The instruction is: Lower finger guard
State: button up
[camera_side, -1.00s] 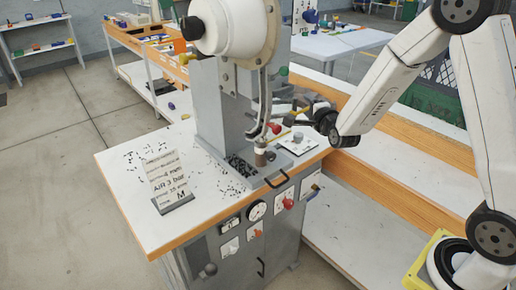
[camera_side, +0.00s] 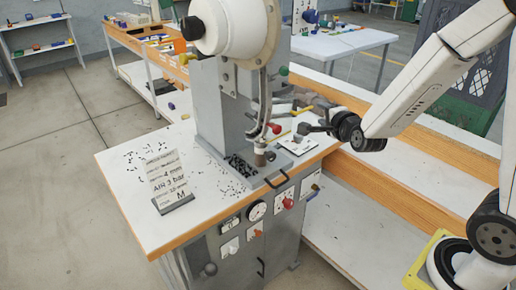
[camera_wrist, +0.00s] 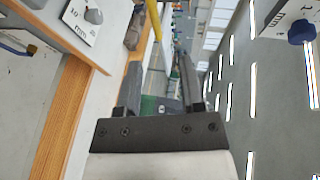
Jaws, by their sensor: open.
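The eyelet press (camera_side: 222,108) stands on a white-topped cabinet in the side view. Its thin curved metal arm reaches down to a brownish cylinder (camera_side: 260,156) above a dark bed of small parts. My gripper (camera_side: 312,129) is right of the press, above a white knob plate (camera_side: 299,146), apart from the cylinder. In the wrist view my gripper (camera_wrist: 159,66) is open with nothing held between its fingers. A yellow rod (camera_wrist: 154,18) shows beyond the fingertips.
A red ball knob (camera_side: 275,128) and a green one (camera_side: 283,71) stick out at the press's right side. A printed sign (camera_side: 164,175) stands at the front left among scattered black bits. Gauges and switches (camera_side: 257,211) line the cabinet front. A wood-edged bench (camera_side: 400,150) runs behind my arm.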

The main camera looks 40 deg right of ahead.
jog(key=shift+w+d+r+n+g+y, duration=0.15)
jog(key=shift+w+d+g+y, duration=0.2)
jog(key=shift+w+g, duration=0.15)
jog(key=shift+w+d+r+n+g+y, duration=0.1)
jog(key=shift+w+d+n+g+y, duration=0.05)
jog(key=shift+w+d+g+y, duration=0.3)
notch_tip(320, 180, up, 10)
jog(key=s+n+g+y, duration=0.1)
jog(key=n+g+y, duration=0.2)
jog(key=g, duration=0.7)
jog(key=shift+d+y, duration=0.25)
jog(key=shift+y, duration=0.45)
dwell(1.8)
dwell(0.3)
